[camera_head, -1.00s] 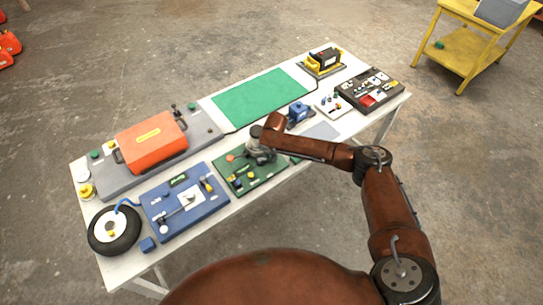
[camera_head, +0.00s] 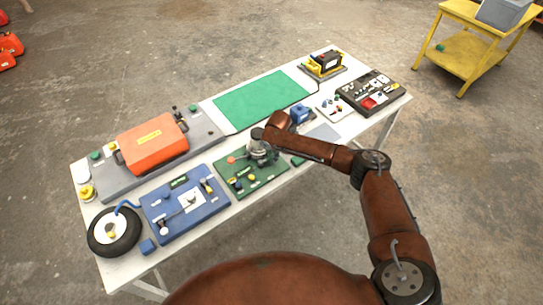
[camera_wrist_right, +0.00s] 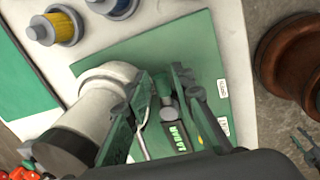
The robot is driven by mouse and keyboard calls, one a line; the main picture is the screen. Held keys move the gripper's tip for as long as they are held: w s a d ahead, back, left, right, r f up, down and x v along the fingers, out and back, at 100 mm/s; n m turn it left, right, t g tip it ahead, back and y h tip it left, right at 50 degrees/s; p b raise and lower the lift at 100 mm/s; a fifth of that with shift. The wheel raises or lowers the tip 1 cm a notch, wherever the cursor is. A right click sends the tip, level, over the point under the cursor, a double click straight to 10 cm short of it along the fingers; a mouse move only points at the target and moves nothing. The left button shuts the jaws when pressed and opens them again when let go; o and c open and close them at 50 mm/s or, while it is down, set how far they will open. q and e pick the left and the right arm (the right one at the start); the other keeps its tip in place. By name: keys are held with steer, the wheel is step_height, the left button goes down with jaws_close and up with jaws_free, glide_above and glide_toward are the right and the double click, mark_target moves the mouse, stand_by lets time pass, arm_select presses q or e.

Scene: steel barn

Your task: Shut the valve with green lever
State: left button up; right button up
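The green board (camera_head: 262,184) lies at the table's near edge in the head view; it also shows in the wrist view (camera_wrist_right: 205,60). My right gripper (camera_head: 259,160) is low over this board and hides part of it. In the wrist view its two dark fingers (camera_wrist_right: 162,88) stand apart, with a small dark knob-like part (camera_wrist_right: 166,100) and a labelled green piece (camera_wrist_right: 178,136) showing between or just beyond them. A pale cylindrical fitting (camera_wrist_right: 98,98) is beside the left finger. I cannot tell for certain which part is the green lever, or whether a finger touches it. My left gripper is out of view.
A blue board (camera_head: 163,215) and a black wheel (camera_head: 101,244) are left of the green board. Behind are an orange case (camera_head: 151,147) and a green mat (camera_head: 262,98). A blue device (camera_head: 301,115) stands close behind my right forearm.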

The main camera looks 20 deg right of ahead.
steer(key=shift+o, duration=0.7)
steer(key=shift+r, duration=0.1)
steer(key=shift+r, duration=0.35)
step_height(320, 180, up, 7)
steer(key=s, duration=0.1)
steer(key=shift+s+d, duration=0.2)
steer(key=shift+s, duration=0.05)
steer(key=shift+c, duration=0.3)
